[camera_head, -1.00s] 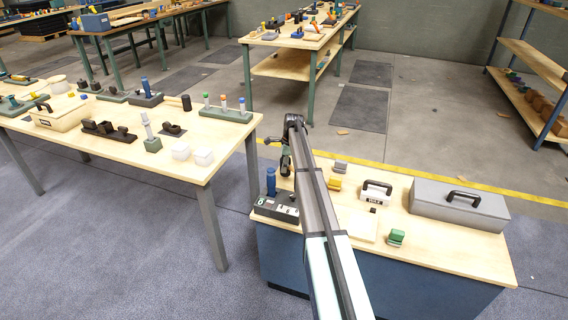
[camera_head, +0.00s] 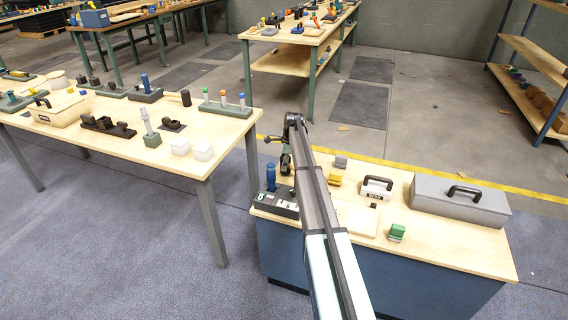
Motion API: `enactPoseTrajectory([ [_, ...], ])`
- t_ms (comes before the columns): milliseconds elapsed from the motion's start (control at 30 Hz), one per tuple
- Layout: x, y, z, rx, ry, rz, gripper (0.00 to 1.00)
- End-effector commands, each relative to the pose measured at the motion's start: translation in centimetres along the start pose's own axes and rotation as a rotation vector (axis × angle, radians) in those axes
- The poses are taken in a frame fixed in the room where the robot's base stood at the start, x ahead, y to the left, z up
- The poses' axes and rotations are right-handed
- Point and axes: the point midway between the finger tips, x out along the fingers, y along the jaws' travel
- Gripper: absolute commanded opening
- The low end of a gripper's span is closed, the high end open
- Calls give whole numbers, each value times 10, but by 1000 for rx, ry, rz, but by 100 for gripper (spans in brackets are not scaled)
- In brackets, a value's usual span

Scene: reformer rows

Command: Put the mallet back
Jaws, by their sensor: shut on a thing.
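My gripper (camera_head: 286,164) hangs at the end of my arm, over the back left of the near bench. It is shut on a dark thing, mostly hidden by the gripper and arm; I cannot tell its shape. A thin dark part (camera_head: 270,139) juts out to the left near it. I cannot clearly make out the mallet. A dark cylinder (camera_head: 186,98) with a thin stem lies on the left table and looks like a mallet head. A blue upright handle (camera_head: 270,177) stands just left of my gripper, on a dark panel (camera_head: 276,204).
The near bench also bears a yellow block (camera_head: 335,180), a white case (camera_head: 377,188), a green block (camera_head: 396,232) and a grey toolbox (camera_head: 462,199). The left table (camera_head: 215,165) holds several stands and blocks. A floor gap separates them.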

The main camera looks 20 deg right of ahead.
Motion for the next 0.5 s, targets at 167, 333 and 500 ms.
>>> enactPoseTrajectory([
  [167,3,0,0,0,0,-1,0],
  [333,6,0,-1,0,0,-1,0],
  [500,6,0,-1,0,0,0,80],
])
